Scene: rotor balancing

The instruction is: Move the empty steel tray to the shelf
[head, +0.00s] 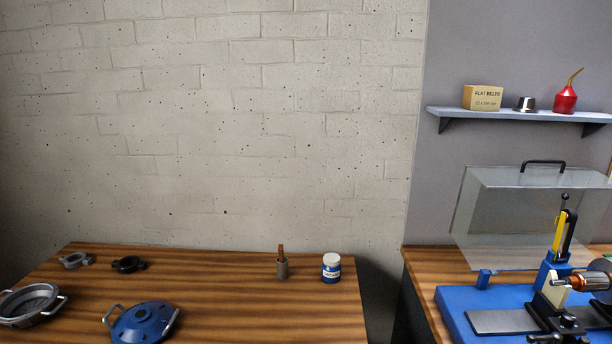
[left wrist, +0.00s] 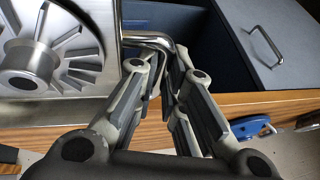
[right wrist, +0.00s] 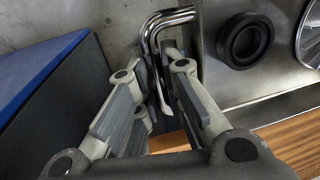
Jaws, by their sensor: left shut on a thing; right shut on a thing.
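The steel tray shows in the left wrist view (left wrist: 62,110) and the right wrist view (right wrist: 222,88). It is not empty there: a finned metal wheel (left wrist: 35,60) lies at its left end, and a black ring (right wrist: 245,40) and a shiny round metal part (right wrist: 312,40) at its right end. My left gripper (left wrist: 167,62) is shut on the tray's left bent handle (left wrist: 150,38). My right gripper (right wrist: 157,62) is shut on the other handle (right wrist: 168,17). The grey wall shelf (head: 455,113) is at upper right in the head view. The head view shows neither gripper nor tray.
The shelf holds a belt box (head: 482,97), a small metal cup (head: 525,104) and a red oil can (head: 565,98). Below stands a clear cover (head: 500,215) behind a blue machine (head: 480,300). A wooden bench (head: 230,310) with several parts is at left.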

